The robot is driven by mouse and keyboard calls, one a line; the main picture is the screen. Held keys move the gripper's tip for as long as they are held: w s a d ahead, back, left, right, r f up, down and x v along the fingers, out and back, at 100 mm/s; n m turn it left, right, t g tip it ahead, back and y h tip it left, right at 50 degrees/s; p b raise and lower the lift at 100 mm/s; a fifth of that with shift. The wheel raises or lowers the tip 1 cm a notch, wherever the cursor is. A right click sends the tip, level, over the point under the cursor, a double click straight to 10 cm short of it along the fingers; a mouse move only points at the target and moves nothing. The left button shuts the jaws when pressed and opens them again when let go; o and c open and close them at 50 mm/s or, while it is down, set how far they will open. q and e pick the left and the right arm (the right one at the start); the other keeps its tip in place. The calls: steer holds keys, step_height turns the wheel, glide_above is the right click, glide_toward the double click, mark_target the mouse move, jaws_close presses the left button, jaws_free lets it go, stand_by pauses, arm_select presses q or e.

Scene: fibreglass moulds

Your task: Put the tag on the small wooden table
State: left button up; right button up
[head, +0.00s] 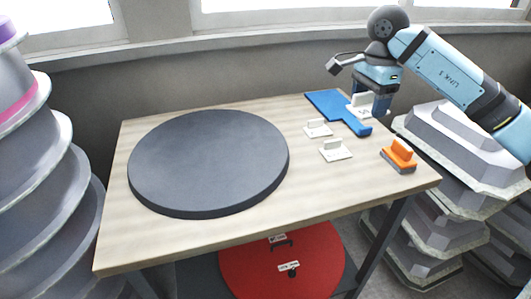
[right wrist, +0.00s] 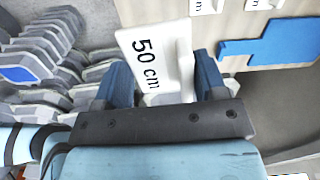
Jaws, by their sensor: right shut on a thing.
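The tag is a white plate with a raised grip, marked "50 cm" in the right wrist view (right wrist: 150,55); in the head view the tag (head: 364,110) is partly covered by the fingers. My right gripper (head: 373,101) is shut on the tag, and its two blue fingers also show in the right wrist view (right wrist: 163,78). It is at the back right corner of the wooden table (head: 225,229), beside the blue tool. I cannot tell whether the tag touches the tabletop. My left gripper is not in view.
On the table are a large dark disc (head: 208,162), a blue flat tool (head: 337,109), two white tags (head: 318,128) (head: 335,150) and an orange-handled block (head: 399,155). A red disc (head: 283,265) lies below. Grey moulds stand stacked at right (head: 455,150) and left (head: 40,170).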

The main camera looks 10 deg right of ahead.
steer(key=shift+d+r+m, duration=0.15)
steer(key=shift+d+m, duration=0.1)
steer(key=shift+m, duration=0.15)
steer(key=p, duration=0.1)
glide_above(351, 173)
step_height(351, 173, down, 15)
steer(key=shift+s+f, duration=0.1)
steer(key=shift+s, duration=0.05)
steer(key=shift+f+p, duration=0.35)
steer(key=shift+f, duration=2.05)
steer(key=shift+f, duration=0.1)
steer(key=o, duration=0.9)
